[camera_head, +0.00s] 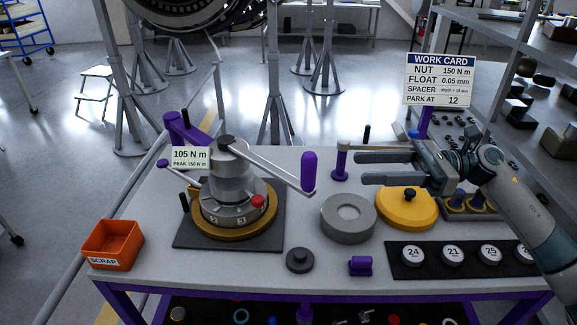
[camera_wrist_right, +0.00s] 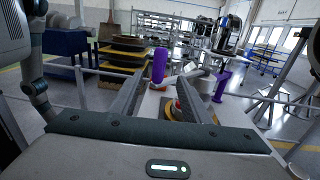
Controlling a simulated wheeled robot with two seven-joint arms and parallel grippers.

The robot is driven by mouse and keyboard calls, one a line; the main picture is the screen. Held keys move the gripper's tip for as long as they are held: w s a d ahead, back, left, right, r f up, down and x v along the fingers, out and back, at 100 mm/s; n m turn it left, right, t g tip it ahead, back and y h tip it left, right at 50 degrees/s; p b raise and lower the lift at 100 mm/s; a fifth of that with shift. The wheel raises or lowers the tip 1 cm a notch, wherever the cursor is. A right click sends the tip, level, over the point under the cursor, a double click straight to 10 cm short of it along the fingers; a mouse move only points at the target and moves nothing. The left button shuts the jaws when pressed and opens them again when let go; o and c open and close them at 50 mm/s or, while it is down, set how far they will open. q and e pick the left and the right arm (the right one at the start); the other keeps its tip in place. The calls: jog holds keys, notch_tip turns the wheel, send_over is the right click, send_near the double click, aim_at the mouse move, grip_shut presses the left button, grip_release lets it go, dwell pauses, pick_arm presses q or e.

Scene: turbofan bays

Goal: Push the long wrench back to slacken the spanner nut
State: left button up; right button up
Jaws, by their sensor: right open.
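The long wrench (camera_head: 275,168) is a grey bar running right and toward the front from the top of the grey spanner nut tool (camera_head: 232,180). Its upright purple grip (camera_head: 309,172) is at the free end. The tool stands on a yellow-brown ring over a dark square plate. My right gripper (camera_head: 362,170) is open and empty, to the right of the purple grip and apart from it, fingers pointing left. In the right wrist view the purple grip (camera_wrist_right: 159,66) appears beyond and between the open fingers (camera_wrist_right: 161,85). My left gripper is not in view.
A sign (camera_head: 190,158) reads 105 N m, peak 150 N m. The work card (camera_head: 440,80) stands at the back right. A grey ring (camera_head: 348,217), yellow lid (camera_head: 406,208), purple post (camera_head: 341,160), orange scrap bin (camera_head: 112,245) and numbered discs (camera_head: 413,255) occupy the bench.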

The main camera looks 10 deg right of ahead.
pick_arm(q)
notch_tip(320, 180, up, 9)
jog(key=p, duration=0.9)
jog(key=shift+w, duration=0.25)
pick_arm(e)
jog(key=x, duration=1.6)
jog(key=shift+a, duration=0.4)
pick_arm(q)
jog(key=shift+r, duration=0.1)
pick_arm(e)
grip_shut()
